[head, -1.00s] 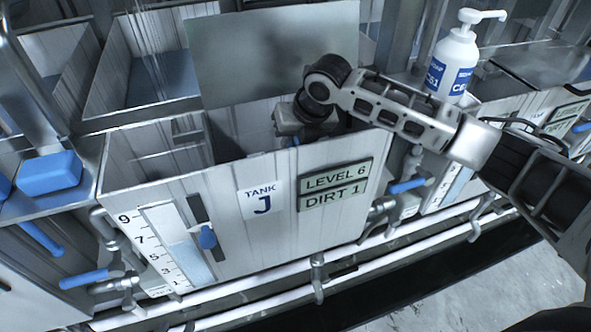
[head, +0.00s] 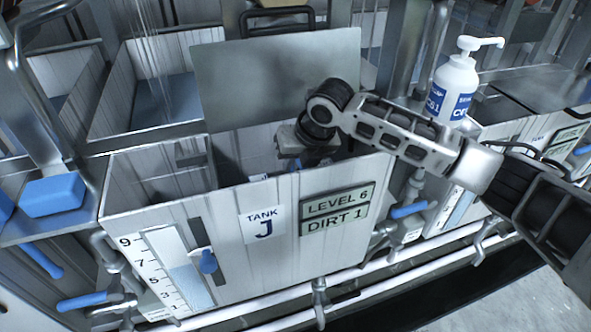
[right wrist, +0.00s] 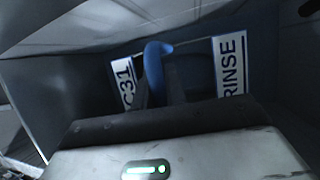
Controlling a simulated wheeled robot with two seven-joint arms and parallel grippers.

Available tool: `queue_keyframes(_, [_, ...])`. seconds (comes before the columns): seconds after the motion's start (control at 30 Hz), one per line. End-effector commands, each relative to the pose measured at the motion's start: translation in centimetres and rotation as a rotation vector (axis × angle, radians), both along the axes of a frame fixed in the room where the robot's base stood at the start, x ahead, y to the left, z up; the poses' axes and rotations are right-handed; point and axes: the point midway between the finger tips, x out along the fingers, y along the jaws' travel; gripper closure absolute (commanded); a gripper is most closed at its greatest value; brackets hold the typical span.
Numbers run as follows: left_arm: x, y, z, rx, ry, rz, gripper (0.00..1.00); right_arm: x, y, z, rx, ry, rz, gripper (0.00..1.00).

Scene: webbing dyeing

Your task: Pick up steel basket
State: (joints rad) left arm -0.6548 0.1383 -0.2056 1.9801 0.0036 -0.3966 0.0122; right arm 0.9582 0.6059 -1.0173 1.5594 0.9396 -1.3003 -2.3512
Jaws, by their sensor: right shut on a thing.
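My right gripper (head: 312,150) reaches down into the open tank J (head: 150,180). In the head view its fingertips are hidden behind the front wall. The right wrist view is dark. It shows the gripper's fingers (right wrist: 187,75) shut, with a blue curved piece (right wrist: 155,68) beside them and white labels reading "C31" (right wrist: 123,84) and "RINSE" (right wrist: 230,68) on either side. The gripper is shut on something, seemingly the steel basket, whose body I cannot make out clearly. My left gripper is not in view.
A flat grey metal panel (head: 270,80) stands upright behind the tank opening. A white soap pump bottle (head: 455,88) stands to the right, close to my right arm. A blue block (head: 53,194) lies on the left ledge. Pipes and blue valve handles (head: 410,210) run along the front.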

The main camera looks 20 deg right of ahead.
Motion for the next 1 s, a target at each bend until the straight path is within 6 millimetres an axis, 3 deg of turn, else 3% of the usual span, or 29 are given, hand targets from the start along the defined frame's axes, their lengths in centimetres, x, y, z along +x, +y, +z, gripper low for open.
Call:
queue_keyframes(0.27, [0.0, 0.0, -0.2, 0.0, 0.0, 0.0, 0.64, 0.2, 0.0, 4.4, 0.002, -0.008, 0.001, 1.0])
queue_keyframes(0.5, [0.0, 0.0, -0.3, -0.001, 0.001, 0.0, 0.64, 0.2, 0.0, 11.1, 0.003, -0.01, 0.0, 1.0])
queue_keyframes(0.7, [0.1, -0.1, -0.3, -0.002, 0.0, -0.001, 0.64, 0.1, 0.0, 15.3, 0.002, -0.006, 0.0, 1.0])
queue_keyframes(1.0, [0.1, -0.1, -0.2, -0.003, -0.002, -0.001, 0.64, 0.0, 0.0, 17.6, 0.001, -0.002, 0.0, 1.0])
